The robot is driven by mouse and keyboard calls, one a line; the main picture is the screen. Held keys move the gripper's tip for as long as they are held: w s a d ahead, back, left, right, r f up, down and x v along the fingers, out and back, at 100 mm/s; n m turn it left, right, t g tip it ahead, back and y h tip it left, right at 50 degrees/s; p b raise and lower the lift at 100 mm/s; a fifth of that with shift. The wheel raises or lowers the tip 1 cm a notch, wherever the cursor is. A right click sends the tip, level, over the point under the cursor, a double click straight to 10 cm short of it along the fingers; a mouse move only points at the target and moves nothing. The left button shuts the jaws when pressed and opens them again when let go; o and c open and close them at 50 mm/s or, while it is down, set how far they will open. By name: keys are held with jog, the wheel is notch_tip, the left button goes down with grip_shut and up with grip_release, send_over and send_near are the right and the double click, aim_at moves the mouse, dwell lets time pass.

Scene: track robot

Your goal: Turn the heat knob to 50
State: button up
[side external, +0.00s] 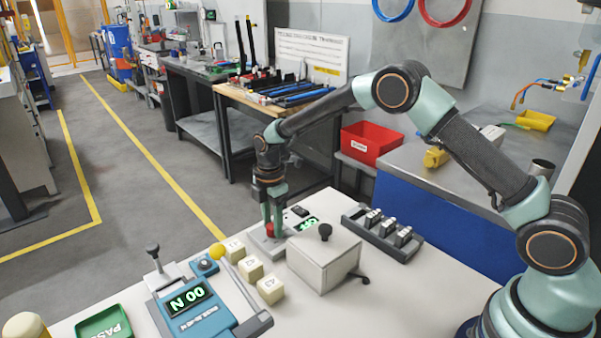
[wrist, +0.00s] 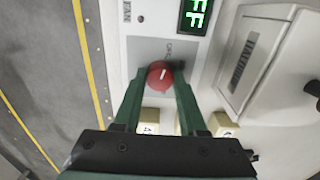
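The red heat knob (wrist: 160,75) has a white pointer line and sits on a pale panel in the wrist view. In the side view the red knob (side external: 270,230) shows low between my fingers. My gripper (wrist: 161,70) points down at it, one green fingertip on each side, very close to its rim. I cannot tell whether they press on it. The green display (wrist: 195,14) beside the knob is cut off and shows "FF". Small print near the knob is too blurred to read. My gripper also shows in the side view (side external: 273,228).
A lidded box (side external: 322,262) with a black knob stands close to the right of my gripper. Cream blocks (side external: 250,268) lie in front. A blue unit (side external: 190,302) reading "N 00" and a switch rack (side external: 383,233) are also on the table. A green "PASS" tray (side external: 103,324) lies front left.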

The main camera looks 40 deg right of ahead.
grip_shut()
